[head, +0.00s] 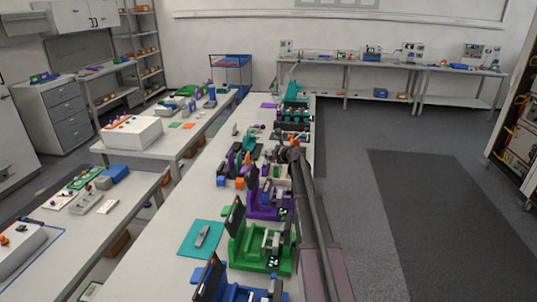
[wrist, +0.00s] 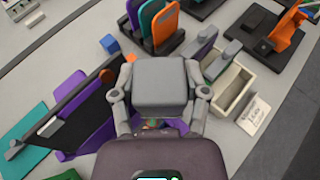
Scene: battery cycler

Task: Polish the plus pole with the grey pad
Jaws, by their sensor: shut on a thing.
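My gripper (wrist: 160,64) is shut on a grey block (wrist: 161,88), which I take to be the grey pad, with one finger on each side of it. In the head view my gripper (head: 284,155) is small, above the row of fixtures on the long table. Below the pad in the wrist view is a purple fixture (wrist: 175,127) with a raised black panel (wrist: 85,90). The same kind of purple fixture (head: 268,207) shows in the head view. The plus pole cannot be made out; the pad and my gripper cover much of the fixture. Whether the pad touches anything is unclear.
A cream tray (wrist: 248,83) with compartments lies right of my gripper, by a white label card (wrist: 255,117). A rack of coloured plates (wrist: 155,22) and an orange-and-black stand (wrist: 285,38) stand beyond. A green fixture (head: 262,245) is nearer in the head view.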

